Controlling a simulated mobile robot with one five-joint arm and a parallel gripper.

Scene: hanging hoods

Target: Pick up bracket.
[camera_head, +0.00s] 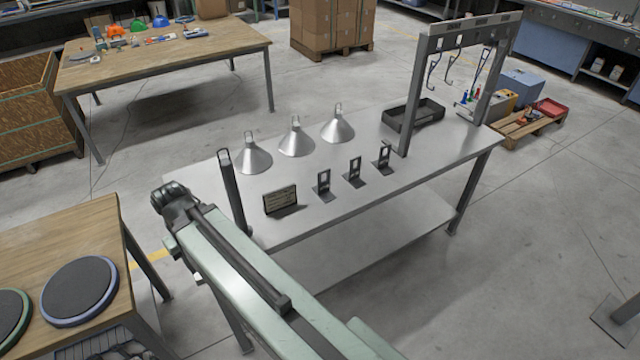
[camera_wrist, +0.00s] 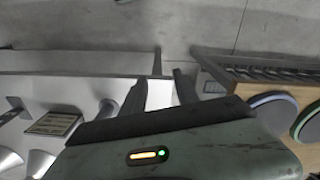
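Three small dark brackets, each an upright plate with a window on a flat foot, stand in a row on the grey metal table (camera_head: 405,185): a left one (camera_head: 325,194), a middle one (camera_head: 355,180) and a right one (camera_head: 383,167). A dark piece at the left edge of the wrist view may be one of them. My gripper (camera_wrist: 161,76) shows two dark fingers apart in the wrist view, with nothing seen held. It is beside the metal table, away from the brackets. My arm crosses the lower head view; its fingertips are not clear there.
Three metal hoods (camera_head: 296,141) stand behind the brackets. A framed sign (camera_head: 280,200) and a dark post (camera_head: 232,195) are left of them. A rack with hooks (camera_head: 412,95) and a black tray (camera_head: 400,120) are at right. A wooden table (camera_head: 70,235) is near left.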

